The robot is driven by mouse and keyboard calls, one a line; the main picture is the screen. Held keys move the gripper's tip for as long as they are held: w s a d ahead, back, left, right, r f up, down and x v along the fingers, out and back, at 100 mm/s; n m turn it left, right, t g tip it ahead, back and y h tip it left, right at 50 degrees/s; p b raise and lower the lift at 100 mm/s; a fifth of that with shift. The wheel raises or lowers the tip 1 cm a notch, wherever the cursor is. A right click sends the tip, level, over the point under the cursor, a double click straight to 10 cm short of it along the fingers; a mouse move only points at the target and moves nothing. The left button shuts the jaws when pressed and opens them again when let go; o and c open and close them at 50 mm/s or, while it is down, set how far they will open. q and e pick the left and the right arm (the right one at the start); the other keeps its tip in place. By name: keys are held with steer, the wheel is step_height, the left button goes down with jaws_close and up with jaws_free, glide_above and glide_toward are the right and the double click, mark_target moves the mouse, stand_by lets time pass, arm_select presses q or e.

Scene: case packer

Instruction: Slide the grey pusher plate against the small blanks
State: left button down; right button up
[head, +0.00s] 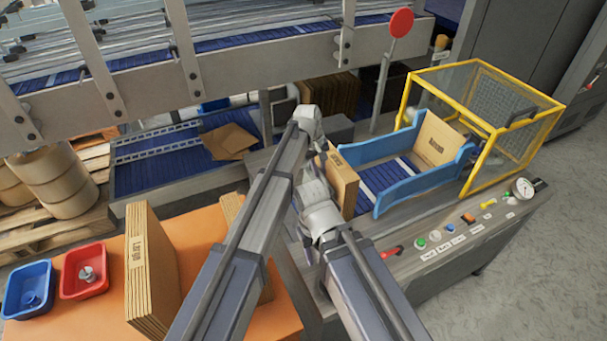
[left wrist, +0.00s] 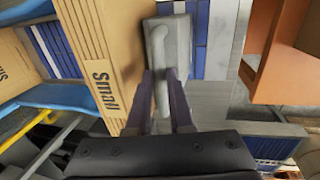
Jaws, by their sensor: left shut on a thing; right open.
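The small blanks (head: 342,180) stand upright as a brown stack at the left end of the blue-railed lane. In the left wrist view they carry the word "Small" (left wrist: 95,50). The grey pusher plate (left wrist: 178,32) is right beside their face in that view, with little or no visible gap; I cannot tell if they touch. My left gripper (left wrist: 168,88) is shut on the plate's pale handle (left wrist: 159,62). In the head view the arms largely hide the plate, and my left gripper (head: 308,125) is behind my right one. My right gripper (head: 316,200) is open, just left of the small blanks.
Blue side rails (head: 425,182) and a yellow guard frame (head: 490,128) enclose the lane, with another upright blank (head: 437,142) inside. A button panel (head: 455,235) runs along the front. Large blanks (head: 150,265) and red (head: 85,270) and blue trays (head: 28,288) stand on the orange table.

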arm_select(q)
steer(key=shift+w+d, duration=0.15)
steer(key=shift+d, duration=0.2)
steer(key=c, duration=0.8)
jaws_free()
steer(key=shift+a, duration=0.1)
